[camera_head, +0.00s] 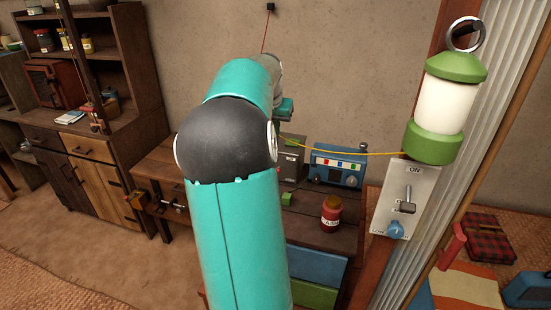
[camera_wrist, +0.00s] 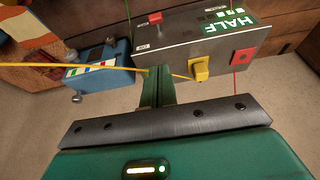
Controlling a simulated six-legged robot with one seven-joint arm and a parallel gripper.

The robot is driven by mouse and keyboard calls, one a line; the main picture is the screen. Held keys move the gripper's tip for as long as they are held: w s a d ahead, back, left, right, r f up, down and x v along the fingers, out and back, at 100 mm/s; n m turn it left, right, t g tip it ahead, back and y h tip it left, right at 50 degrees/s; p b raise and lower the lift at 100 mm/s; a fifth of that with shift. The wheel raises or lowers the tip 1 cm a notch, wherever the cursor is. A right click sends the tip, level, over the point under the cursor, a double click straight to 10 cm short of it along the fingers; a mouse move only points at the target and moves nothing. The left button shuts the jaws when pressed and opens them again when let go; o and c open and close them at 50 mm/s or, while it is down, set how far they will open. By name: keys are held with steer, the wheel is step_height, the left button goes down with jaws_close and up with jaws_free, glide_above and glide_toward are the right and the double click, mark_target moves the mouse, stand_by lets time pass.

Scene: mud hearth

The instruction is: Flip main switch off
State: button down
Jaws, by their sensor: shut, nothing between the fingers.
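A grey box (camera_head: 291,160) stands on the wooden bench, partly behind my arm. In the wrist view the box (camera_wrist: 185,42) shows a lit green "HALF" display, a yellow switch (camera_wrist: 200,69), a red square part (camera_wrist: 243,55) and a red piece (camera_wrist: 155,17). A metal panel (camera_head: 405,180) on the post, marked ON, carries a metal lever (camera_head: 408,200) and a blue knob (camera_head: 396,229). I cannot tell which control is the main switch. My gripper (camera_wrist: 158,88) is shut and empty, its fingertips close to the grey box; contact is unclear.
A blue device (camera_head: 337,165) stands right of the grey box, with a yellow cable (camera_head: 370,153) running toward the post. A red jar (camera_head: 331,214) and a green block (camera_head: 287,198) are on the bench (camera_head: 320,236). A green-and-white lantern (camera_head: 445,95) hangs above the panel.

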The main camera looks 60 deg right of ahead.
steer(key=x, duration=1)
steer(key=shift+a+f, duration=0.1)
steer(key=shift+f, duration=0.2)
steer(key=shift+a+f, duration=0.35)
steer(key=shift+f, duration=0.2)
steer(key=shift+a+f, duration=0.35)
steer(key=shift+f, duration=0.55)
steer(key=shift+s+a+f, duration=0.1)
steer(key=shift+a, duration=0.05)
